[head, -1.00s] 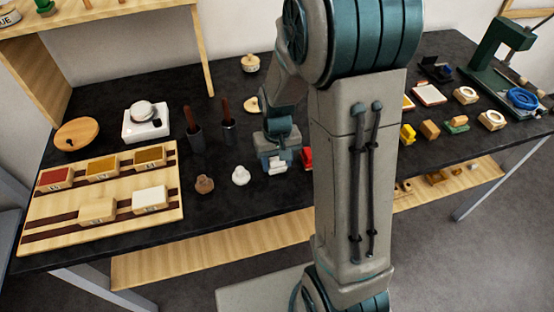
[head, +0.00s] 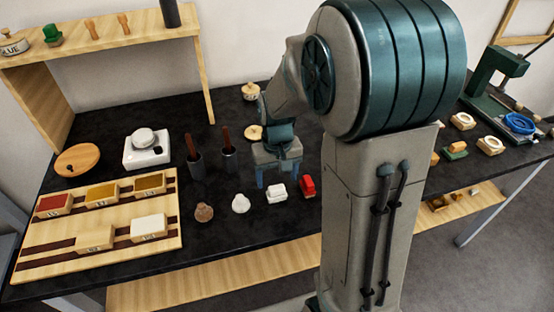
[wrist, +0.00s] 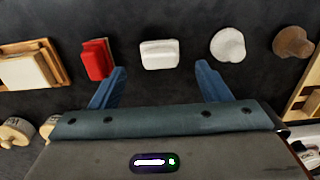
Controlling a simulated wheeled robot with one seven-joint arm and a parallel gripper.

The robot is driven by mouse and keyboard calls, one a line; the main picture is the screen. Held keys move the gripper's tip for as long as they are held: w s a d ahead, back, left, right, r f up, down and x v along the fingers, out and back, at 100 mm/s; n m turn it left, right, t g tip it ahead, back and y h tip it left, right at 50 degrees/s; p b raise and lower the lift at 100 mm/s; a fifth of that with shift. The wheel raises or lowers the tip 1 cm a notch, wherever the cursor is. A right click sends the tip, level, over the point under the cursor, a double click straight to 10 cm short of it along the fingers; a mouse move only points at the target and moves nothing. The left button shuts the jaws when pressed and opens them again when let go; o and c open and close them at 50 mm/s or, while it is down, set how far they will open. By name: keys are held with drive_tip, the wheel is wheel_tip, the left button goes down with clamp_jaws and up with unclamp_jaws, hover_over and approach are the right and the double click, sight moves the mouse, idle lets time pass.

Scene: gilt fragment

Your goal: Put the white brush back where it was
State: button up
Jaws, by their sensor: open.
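The white brush (head: 276,193), a small white block, lies on the black tabletop between a red block (head: 307,186) and a white knob-shaped piece (head: 241,203). In the wrist view the white brush (wrist: 159,54) shows ahead of the gap between my blue fingers. My gripper (head: 279,179) is open and empty, just behind the brush in the head view. In the wrist view the gripper (wrist: 161,68) has its fingers spread to either side of the brush, apart from it.
A brown knob-shaped piece (head: 204,212) ends the row. A wooden tray (head: 60,238) with several coloured blocks lies at left. A wooden shelf (head: 120,42) stands at the back left.

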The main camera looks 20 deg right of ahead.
sight(277, 188)
wheel_tip(277, 188, up, 6)
drive_tip(key=s+r+t, duration=0.3)
drive_tip(key=s+r, duration=0.1)
drive_tip(key=s, duration=1)
drive_tip(key=shift+r, duration=0.15)
